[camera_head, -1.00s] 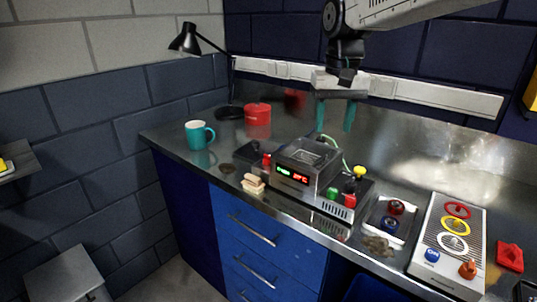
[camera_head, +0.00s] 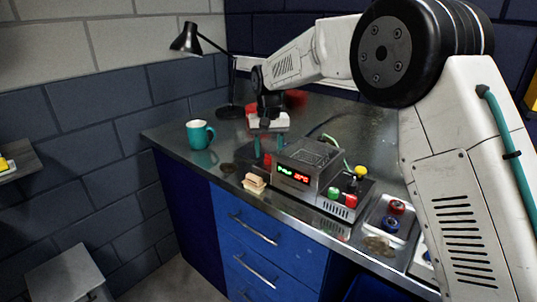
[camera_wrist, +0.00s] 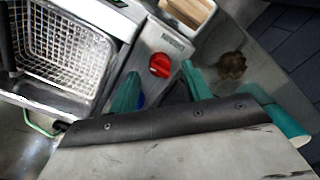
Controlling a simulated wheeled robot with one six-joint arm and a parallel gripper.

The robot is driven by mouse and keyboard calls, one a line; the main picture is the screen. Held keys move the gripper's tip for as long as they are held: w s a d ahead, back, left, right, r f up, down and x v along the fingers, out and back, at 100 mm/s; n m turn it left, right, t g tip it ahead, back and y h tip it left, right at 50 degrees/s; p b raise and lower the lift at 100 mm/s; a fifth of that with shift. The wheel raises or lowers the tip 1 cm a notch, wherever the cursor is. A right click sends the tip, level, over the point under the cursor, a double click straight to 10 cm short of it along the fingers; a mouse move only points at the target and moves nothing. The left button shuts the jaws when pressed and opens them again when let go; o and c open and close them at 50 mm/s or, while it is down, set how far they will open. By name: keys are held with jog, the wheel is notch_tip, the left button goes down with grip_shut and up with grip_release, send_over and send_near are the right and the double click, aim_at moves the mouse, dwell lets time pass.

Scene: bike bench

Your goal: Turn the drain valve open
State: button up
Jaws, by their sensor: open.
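The drain valve appears to be the red knob (camera_wrist: 160,65) on a grey panel beside the wire basket (camera_wrist: 60,52); a printed label too blurred to read is next to it. The knob also shows in the head view (camera_head: 267,160), left of the box with lit displays (camera_head: 295,176). My gripper (camera_head: 268,147) is open and points down at that panel. In the wrist view the teal fingertips (camera_wrist: 160,71) lie on either side of the knob. I cannot tell whether they touch it or are still above it. A blue part (camera_wrist: 140,100) is mostly hidden by a finger.
A sponge-like block (camera_head: 254,183) lies at the bench front edge, near a dark round patch (camera_head: 228,168). A teal mug (camera_head: 199,134) and a black lamp (camera_head: 188,40) stand left. Green and red buttons and a yellow knob (camera_head: 361,172) are right.

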aim_at(269, 155)
jog(key=shift+f, duration=1.05)
jog(key=c, duration=1)
jog(key=shift+n, duration=1)
jog(key=o, duration=1)
jog(key=shift+r, duration=3.95)
jog(key=shift+d, duration=0.1)
